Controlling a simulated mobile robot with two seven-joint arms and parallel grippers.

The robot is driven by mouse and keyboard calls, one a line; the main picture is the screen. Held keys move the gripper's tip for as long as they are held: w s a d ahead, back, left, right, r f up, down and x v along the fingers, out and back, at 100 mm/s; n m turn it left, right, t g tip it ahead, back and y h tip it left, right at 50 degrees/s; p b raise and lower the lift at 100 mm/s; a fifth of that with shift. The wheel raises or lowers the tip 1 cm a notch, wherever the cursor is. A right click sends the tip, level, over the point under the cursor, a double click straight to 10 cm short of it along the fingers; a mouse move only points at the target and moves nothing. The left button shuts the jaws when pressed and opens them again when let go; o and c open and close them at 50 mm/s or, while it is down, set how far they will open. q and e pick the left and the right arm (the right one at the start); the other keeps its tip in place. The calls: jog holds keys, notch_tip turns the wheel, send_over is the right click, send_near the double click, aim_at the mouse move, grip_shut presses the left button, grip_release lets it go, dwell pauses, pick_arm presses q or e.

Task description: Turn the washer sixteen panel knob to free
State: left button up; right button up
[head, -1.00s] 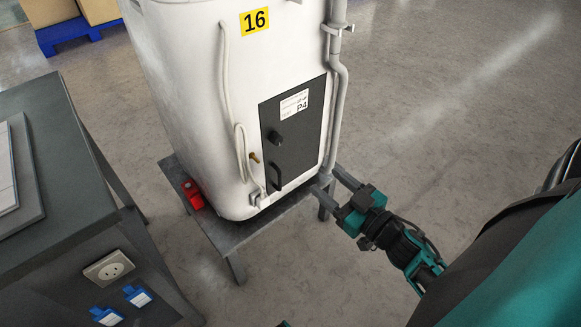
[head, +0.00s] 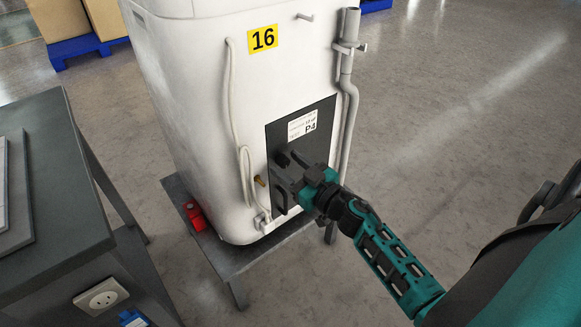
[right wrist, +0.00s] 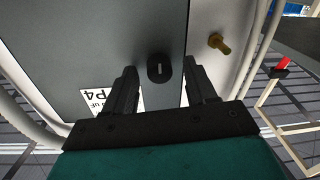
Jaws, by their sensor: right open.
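The washer (head: 190,110) is a white cabinet with a yellow label 16 (head: 263,38). Its dark grey panel (head: 322,118) carries a white label P4 (head: 302,126). In the head view my right gripper (head: 287,168) is in front of the panel and largely hides the knob. In the right wrist view the black round knob (right wrist: 160,68) with a white mark lies between the two open fingers of my right gripper (right wrist: 164,76), with gaps on both sides. I cannot tell how deep the fingers reach around it. My left gripper is out of view.
A brass fitting (right wrist: 219,43) sticks out beside the panel. Grey pipes (head: 349,100) run along the washer's right edge. The washer stands on a low grey stand (head: 245,258). A red object (head: 195,215) sits on its left. A dark bench (head: 60,190) is at left. Floor is clear at right.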

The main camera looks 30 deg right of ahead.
jog(key=shift+c, duration=0.2)
grip_shut()
dwell(0.4)
jog(key=shift+n, duration=0.3)
jog(key=n+p, duration=0.1)
jog(key=n, duration=0.1)
jog(key=shift+r+n, duration=0.1)
jog(key=shift+n, duration=0.3)
jog(key=n+p, duration=0.1)
jog(key=n, duration=0.8)
jog(key=shift+a+h, duration=0.1)
jog(key=shift+h, duration=0.3)
jog(key=shift+n+g+b, duration=0.3)
jog(key=shift+n+b, duration=0.3)
jog(key=shift+n, duration=1.8)
jog(key=shift+h, duration=0.3)
